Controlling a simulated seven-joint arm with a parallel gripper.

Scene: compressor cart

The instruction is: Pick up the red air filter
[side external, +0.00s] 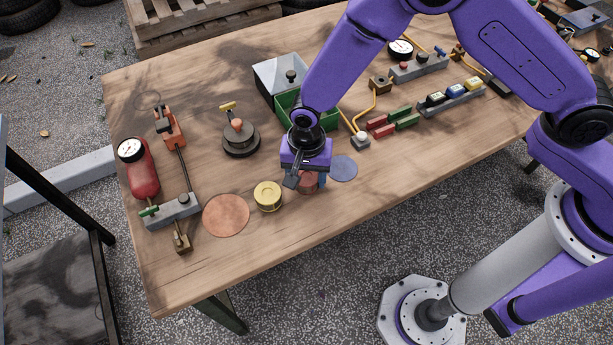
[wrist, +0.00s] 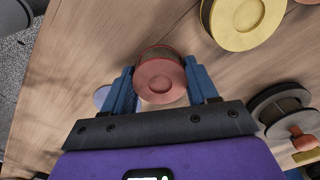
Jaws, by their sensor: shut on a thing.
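The red air filter (side external: 308,183) is a short round canister near the front edge of the wooden table. It also shows in the wrist view (wrist: 160,80), between the two blue fingers. My gripper (wrist: 160,72) is shut on it, one finger at each side; it points down in the side view (side external: 307,176). The gripper hides part of the filter in the side view. I cannot tell whether the filter touches the table.
A yellow canister (side external: 268,195) stands left of the filter. A copper disc (side external: 226,215) and a blue disc (side external: 344,168) lie flat on the table. A dark round fitting (side external: 240,140) and a green-and-white box (side external: 279,75) stand behind. The table's front edge is close.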

